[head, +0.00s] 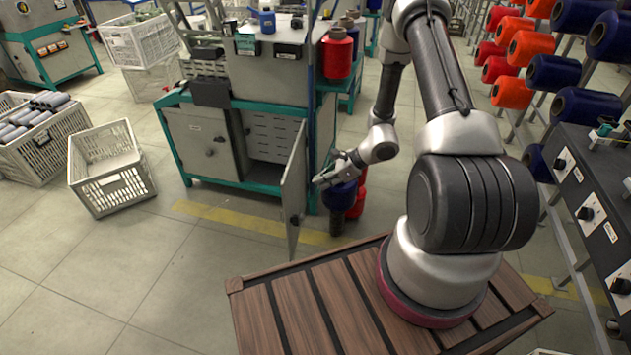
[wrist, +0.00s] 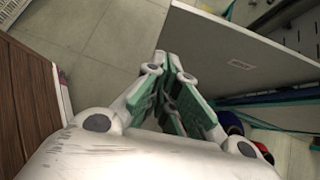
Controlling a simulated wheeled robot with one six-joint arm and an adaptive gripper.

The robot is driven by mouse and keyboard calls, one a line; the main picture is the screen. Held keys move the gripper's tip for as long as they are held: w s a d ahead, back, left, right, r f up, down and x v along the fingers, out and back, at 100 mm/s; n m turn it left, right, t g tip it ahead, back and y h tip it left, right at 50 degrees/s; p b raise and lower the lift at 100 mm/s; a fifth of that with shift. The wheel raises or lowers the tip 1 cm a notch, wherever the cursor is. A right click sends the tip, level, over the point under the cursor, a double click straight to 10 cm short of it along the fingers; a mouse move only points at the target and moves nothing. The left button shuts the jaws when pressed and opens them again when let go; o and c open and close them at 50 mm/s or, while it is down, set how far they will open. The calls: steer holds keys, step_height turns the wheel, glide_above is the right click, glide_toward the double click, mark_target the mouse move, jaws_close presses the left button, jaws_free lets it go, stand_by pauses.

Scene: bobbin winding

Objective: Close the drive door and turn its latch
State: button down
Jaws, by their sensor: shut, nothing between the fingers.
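The drive door (head: 293,190) stands swung open from the right side of the machine cabinet, seen almost edge-on in the head view. Its dark latch (head: 294,219) sits near the free edge. My gripper (head: 318,182) is just right of the door, on its outer side, shut and empty. In the wrist view the green-padded fingers of my gripper (wrist: 170,62) point toward the grey door panel (wrist: 225,48), which carries a small label. A gap or contact between fingertips and door cannot be told. The latch does not show in the wrist view.
The cabinet's left door (head: 195,140) is shut. The opening (head: 272,140) beside it shows a slotted panel. Blue and red bobbins (head: 341,195) stand on the floor behind my gripper. White crates (head: 110,170) are at left. The floor (head: 210,260) before the door is clear.

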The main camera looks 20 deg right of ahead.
mark_target(285, 196)
steer(key=shift+w+a+f, duration=0.75)
steer(key=shift+a+f, duration=0.15)
steer(key=shift+a, duration=0.45)
steer(key=shift+w+a+f, duration=0.75)
steer(key=shift+a+f, duration=0.2)
steer(key=shift+a, duration=0.45)
steer(key=shift+w+a+f, duration=0.75)
steer(key=shift+a+f, duration=0.15)
steer(key=shift+a, duration=0.45)
steer(key=shift+a, duration=0.15)
